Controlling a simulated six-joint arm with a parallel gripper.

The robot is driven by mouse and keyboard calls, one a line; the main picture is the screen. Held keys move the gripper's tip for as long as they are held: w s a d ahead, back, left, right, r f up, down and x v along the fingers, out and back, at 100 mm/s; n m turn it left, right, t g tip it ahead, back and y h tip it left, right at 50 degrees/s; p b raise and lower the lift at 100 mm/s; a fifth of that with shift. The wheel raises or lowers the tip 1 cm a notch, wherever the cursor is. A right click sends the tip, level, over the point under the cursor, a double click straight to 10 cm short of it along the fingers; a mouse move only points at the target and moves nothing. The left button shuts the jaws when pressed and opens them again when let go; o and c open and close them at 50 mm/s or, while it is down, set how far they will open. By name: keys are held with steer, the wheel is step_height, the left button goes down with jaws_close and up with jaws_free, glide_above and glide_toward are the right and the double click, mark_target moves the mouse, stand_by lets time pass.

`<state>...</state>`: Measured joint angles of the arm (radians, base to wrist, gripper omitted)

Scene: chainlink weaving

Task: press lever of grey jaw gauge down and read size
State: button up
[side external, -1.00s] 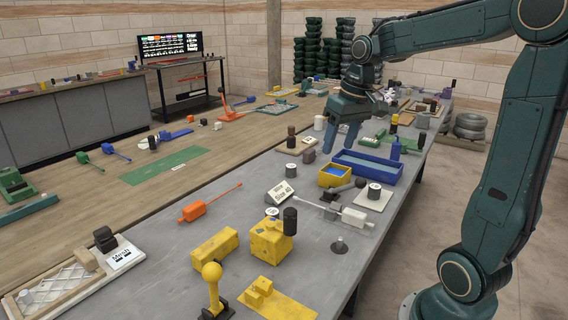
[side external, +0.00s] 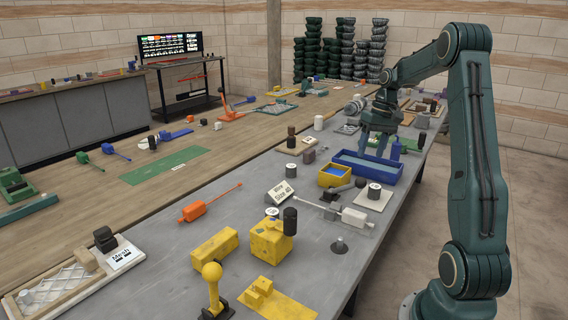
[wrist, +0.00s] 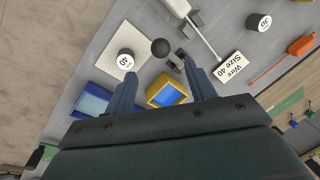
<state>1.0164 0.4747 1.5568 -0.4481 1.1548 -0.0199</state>
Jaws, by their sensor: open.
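The grey jaw gauge (side external: 340,189) seems to be the small dark grey piece on the bench beside the yellow box. In the wrist view a dark grey part (wrist: 175,63) lies beside a black ball (wrist: 160,47), which may be its lever knob; the lever's angle is unclear. My gripper (side external: 372,152) points down above the bench near the blue tray. Its fingers are apart and empty. In the wrist view my gripper (wrist: 160,76) has the yellow box below and between its fingers. A white sign (wrist: 230,68) reads "Wire Size 40".
The yellow box (side external: 334,176) and blue tray (side external: 367,170) stand close to the gauge. A white plate (side external: 385,198) with a cylinder marked 40 (wrist: 125,60) is nearby. A white-handled tool (side external: 354,216) and an orange tool (side external: 194,210) lie nearer the camera.

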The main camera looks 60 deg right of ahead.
mark_target(346, 187)
steer(key=shift+f, duration=0.1)
steer(key=f, duration=0.4)
steer(key=w+a+f, duration=0.1)
steer(key=f, duration=0.4)
steer(key=a+f, duration=0.1)
steer(key=f, duration=0.3)
steer(key=shift+w+a+f, duration=0.15)
steer(key=shift+w, duration=0.1)
jaws_close()
